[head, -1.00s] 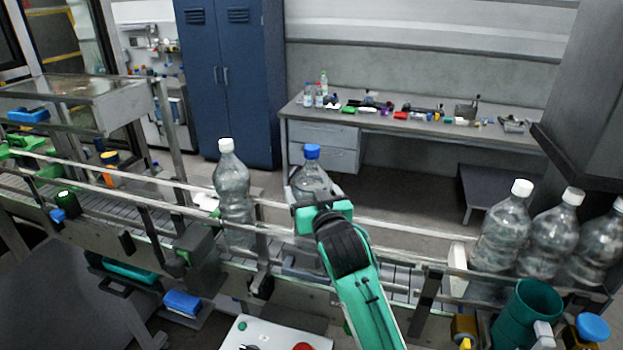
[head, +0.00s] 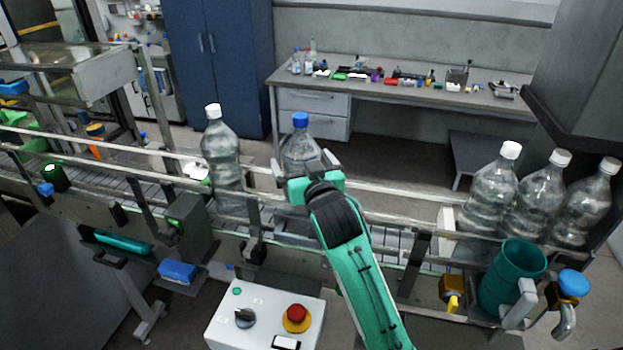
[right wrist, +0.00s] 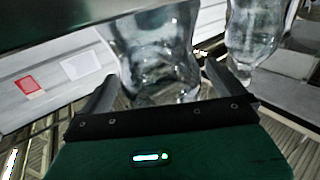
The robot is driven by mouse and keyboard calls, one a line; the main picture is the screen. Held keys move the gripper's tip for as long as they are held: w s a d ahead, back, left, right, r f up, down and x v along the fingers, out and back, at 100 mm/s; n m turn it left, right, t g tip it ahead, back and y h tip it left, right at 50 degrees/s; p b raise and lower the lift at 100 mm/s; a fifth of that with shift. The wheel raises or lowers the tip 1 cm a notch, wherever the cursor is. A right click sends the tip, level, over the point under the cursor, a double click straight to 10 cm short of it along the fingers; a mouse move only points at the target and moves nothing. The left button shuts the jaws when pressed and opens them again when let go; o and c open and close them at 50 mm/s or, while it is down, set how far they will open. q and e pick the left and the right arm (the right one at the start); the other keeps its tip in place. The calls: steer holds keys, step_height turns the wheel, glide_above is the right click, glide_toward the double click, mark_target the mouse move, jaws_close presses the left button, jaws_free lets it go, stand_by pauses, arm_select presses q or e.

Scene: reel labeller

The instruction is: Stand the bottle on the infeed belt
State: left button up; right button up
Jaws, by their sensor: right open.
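A clear bottle with a blue cap (head: 300,150) stands upright on the infeed belt (head: 391,243), between its guide rails. My right gripper (head: 305,166) is at the bottle's near side, with its open fingers on either side of the body. The right wrist view shows the clear bottle body (right wrist: 155,45) between the two spread fingers (right wrist: 160,90); whether they touch it I cannot tell. The hand hides the bottle's lower part in the head view. My left gripper is not in view.
A white-capped bottle (head: 222,150) stands on the belt just left. Several white-capped bottles (head: 490,190) stand at the right, near a green cup (head: 511,272). A control box (head: 265,315) with a red button is in front. A workbench (head: 400,92) stands behind.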

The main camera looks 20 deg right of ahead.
steer(key=s+b, duration=0.3)
steer(key=s, duration=0.8)
steer(key=shift+s, duration=0.1)
